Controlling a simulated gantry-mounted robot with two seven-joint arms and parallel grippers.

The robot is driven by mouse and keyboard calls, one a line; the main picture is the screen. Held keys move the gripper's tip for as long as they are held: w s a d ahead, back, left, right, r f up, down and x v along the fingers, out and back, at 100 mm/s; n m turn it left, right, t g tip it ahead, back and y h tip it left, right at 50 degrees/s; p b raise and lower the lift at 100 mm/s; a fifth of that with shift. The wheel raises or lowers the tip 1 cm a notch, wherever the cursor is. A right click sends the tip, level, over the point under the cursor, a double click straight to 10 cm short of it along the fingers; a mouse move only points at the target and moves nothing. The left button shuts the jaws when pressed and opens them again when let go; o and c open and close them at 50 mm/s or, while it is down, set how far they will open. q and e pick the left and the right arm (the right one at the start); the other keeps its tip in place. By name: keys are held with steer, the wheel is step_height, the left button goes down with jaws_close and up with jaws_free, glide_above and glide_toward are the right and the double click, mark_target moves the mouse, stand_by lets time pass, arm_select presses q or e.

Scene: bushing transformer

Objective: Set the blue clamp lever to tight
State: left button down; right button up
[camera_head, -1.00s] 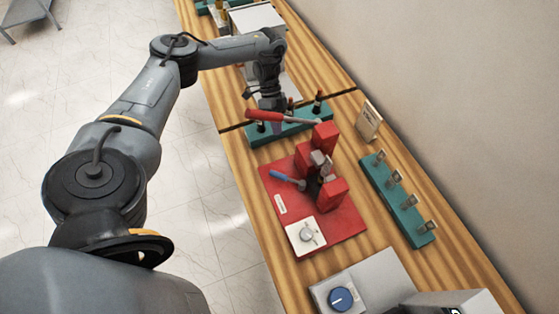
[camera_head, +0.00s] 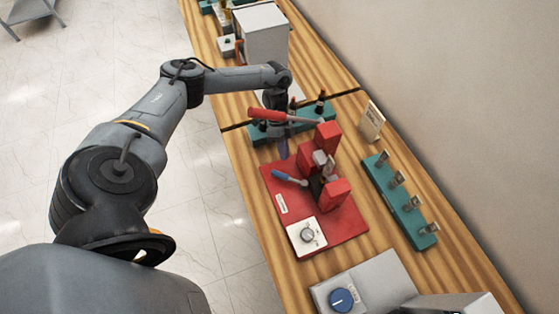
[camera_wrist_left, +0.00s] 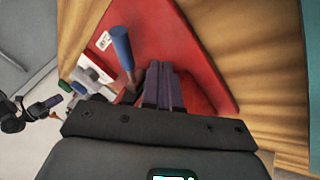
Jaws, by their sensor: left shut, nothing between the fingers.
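The blue clamp lever (camera_head: 285,176) sticks out to the left from the clamp on the red base plate (camera_head: 336,226). In the left wrist view the blue handle (camera_wrist_left: 123,48) stands over the red plate, just left of my fingers. My left gripper (camera_head: 284,152) is beside the red fixture, a little behind the blue lever. Its purple fingers (camera_wrist_left: 162,82) are shut and empty, and look apart from the blue handle. The lever's pivot is partly hidden by the gripper in the wrist view. My right gripper is not in view.
A long red-handled lever (camera_head: 272,114) extends left above the fixture, close to my left gripper. A teal rack (camera_head: 400,203) stands to the right, and a grey box with a blue knob (camera_head: 341,299) is in front. The wooden table's left strip is clear.

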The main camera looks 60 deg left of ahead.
mark_target(279, 170)
arm_select(q)
steer(key=shift+s+d+f+p, duration=0.15)
steer(key=shift+s+d+p, duration=0.35)
steer(key=shift+s, duration=0.15)
steer(key=shift+s+d+f+p, duration=0.1)
steer(key=shift+s+d+p, duration=0.35)
steer(key=shift+s, duration=0.15)
steer(key=shift+s+d+f, duration=0.2)
steer(key=shift+s+d, duration=0.05)
steer(key=shift+d, duration=0.1)
steer(key=shift+p, duration=0.3)
